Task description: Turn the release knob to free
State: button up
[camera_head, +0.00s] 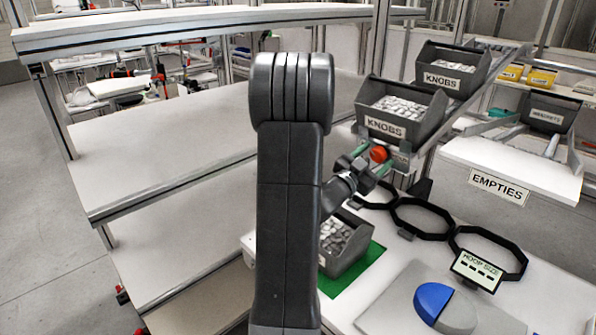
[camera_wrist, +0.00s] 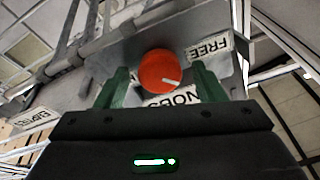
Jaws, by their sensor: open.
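The release knob (camera_head: 378,154) is a round orange-red disc on the front of the rack, below the upper KNOBS bins. In the wrist view the knob (camera_wrist: 160,72) shows a white pointer line aimed toward the lower right. A FREE label (camera_wrist: 208,48) is at its upper right, and a partly hidden label reading KNOBS (camera_wrist: 172,98) is just below it. My gripper (camera_wrist: 158,88) is open, with one green finger on each side of the knob. I cannot tell whether the fingers touch it. In the head view my gripper (camera_head: 375,160) is partly hidden behind my arm.
A grey KNOBS bin (camera_head: 398,128) stands above the knob, with another behind it. An EMPTIES shelf (camera_head: 510,165) is to the right. Below are black hoops (camera_head: 420,234), a HOOP SIZE display (camera_head: 478,270) and a bin of pale parts on a green mat (camera_head: 365,268).

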jog(key=m+p, duration=0.2)
jog(key=m, duration=0.1)
jog(key=shift+r+m, duration=0.15)
jog(key=shift+m, duration=0.15)
jog(key=m+p, duration=0.3)
jog(key=m, duration=0.1)
jog(key=shift+p, duration=0.3)
jog(key=b+v, duration=0.5)
jog(key=v, duration=0.9)
jog(key=w+a+n+g+y+p, duration=0.1)
jog(key=w+a+n+y+p, duration=0.2)
jog(key=n+y, duration=0.5)
jog(key=w+a+f+n+g+y+p, duration=0.1)
jog(key=w+a+n+y+p, duration=0.2)
jog(key=n, duration=1)
jog(key=shift+w+a+g+y, duration=0.4)
jog(key=shift+w+a+y, duration=1.45)
jog(key=shift+y, duration=0.95)
jog(key=shift+w+d+f, duration=0.15)
jog(key=shift+d, duration=0.05)
jog(key=shift+w, duration=0.1)
